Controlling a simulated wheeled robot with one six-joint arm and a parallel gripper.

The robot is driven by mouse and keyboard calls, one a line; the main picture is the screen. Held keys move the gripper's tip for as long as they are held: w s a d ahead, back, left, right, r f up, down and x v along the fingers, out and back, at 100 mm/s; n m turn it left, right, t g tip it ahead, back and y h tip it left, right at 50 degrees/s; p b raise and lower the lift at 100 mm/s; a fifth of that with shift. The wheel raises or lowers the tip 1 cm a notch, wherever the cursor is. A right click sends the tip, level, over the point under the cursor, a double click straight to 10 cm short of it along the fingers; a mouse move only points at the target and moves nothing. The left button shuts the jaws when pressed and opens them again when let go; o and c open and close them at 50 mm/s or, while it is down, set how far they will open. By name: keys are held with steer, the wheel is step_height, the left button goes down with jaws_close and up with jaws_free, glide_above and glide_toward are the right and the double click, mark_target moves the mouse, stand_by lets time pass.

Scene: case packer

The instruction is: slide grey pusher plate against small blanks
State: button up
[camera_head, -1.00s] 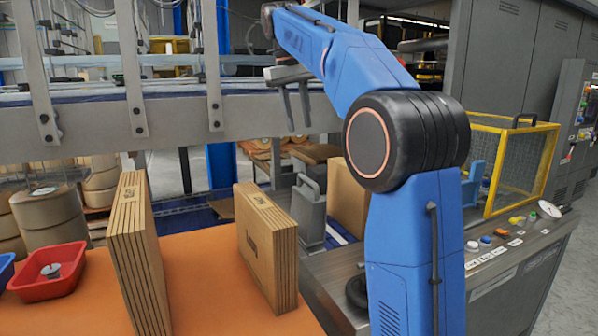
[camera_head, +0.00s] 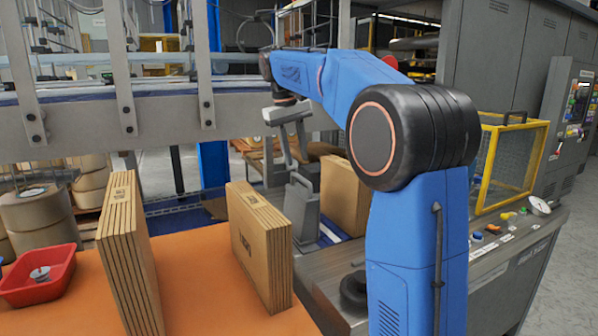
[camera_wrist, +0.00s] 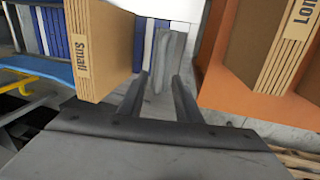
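The grey pusher plate (camera_head: 303,212) stands upright with a handle on top, between two cardboard stacks. The small blanks (camera_head: 345,197) stand to its right, partly behind my arm. In the wrist view the small blanks (camera_wrist: 95,50) show the word "Small" at upper left, and the pusher plate (camera_wrist: 171,60) is just beyond my fingertips. My gripper (camera_head: 294,158) is above the plate's handle, pointing down. In the wrist view my gripper (camera_wrist: 160,78) has its fingers apart with nothing held between them. The contact between fingers and handle cannot be made out.
Long blanks (camera_head: 262,245) stand left of the plate on an orange surface (camera_head: 200,285), with another cardboard stack (camera_head: 128,250) farther left. A red tray (camera_head: 38,277) lies at the left edge. A yellow-framed guard (camera_head: 510,165) and control panel are to the right.

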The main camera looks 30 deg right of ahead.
mark_target(300, 177)
steer(key=shift+d+f, duration=0.2)
steer(key=shift+f, duration=0.75)
steer(key=shift+d+f, duration=0.15)
steer(key=shift+f, duration=0.75)
steer(key=shift+d+f, duration=0.2)
steer(key=shift+f, duration=0.75)
jaws_close()
